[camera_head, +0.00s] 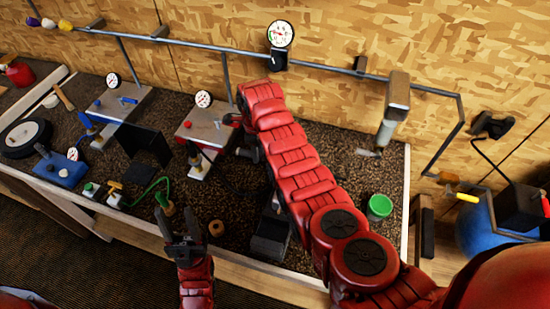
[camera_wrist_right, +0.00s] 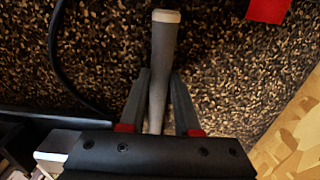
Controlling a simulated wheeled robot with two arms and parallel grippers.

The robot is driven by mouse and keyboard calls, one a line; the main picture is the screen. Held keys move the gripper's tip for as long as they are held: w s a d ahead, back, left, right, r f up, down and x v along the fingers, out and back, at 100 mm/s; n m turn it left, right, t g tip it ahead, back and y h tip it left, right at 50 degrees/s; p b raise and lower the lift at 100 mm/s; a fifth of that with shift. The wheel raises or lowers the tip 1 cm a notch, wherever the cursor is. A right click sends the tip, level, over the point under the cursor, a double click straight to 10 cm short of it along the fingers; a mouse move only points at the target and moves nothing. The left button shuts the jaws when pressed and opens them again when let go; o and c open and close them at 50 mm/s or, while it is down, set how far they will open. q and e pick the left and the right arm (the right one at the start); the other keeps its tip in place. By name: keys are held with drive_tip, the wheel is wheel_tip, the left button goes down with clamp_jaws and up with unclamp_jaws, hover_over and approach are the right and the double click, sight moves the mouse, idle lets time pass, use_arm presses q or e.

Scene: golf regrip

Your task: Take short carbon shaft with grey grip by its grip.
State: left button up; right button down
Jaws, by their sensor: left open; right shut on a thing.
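In the right wrist view a grey grip (camera_wrist_right: 162,50) with a pale end cap stands lengthwise between the fingers of my right gripper (camera_wrist_right: 160,85). The gripper is shut on it, and the capped end sticks out beyond the fingertips. The rest of the shaft is hidden behind the gripper body, so I cannot see its carbon part or length. In the head view my red right arm reaches over the bench and hides most of that hand. My left gripper (camera_head: 177,232) is open and empty at the bench's front edge.
Gauge stands and a red-based fixture (camera_head: 204,132) stand left of my right arm. A dark bin (camera_head: 270,238) and a green-topped cup (camera_head: 379,207) are near the front. A rail (camera_head: 180,42) runs along the back wall. A green hose (camera_head: 150,190) lies near my left gripper.

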drive_tip(key=shift+r, duration=0.1)
wheel_tip(320, 180, up, 5)
drive_tip(key=b, duration=0.2)
drive_tip(key=shift+w+b, duration=0.1)
drive_tip(key=shift+b, duration=0.2)
wheel_tip(320, 180, up, 4)
drive_tip(key=shift+a+f+p, duration=0.1)
drive_tip(key=shift+f+p, duration=0.1)
drive_tip(key=shift+p, duration=0.65)
drive_tip(key=shift+r+p, duration=0.35)
drive_tip(key=shift+r, duration=0.25)
wheel_tip(320, 180, up, 10)
drive_tip(key=p, duration=0.8)
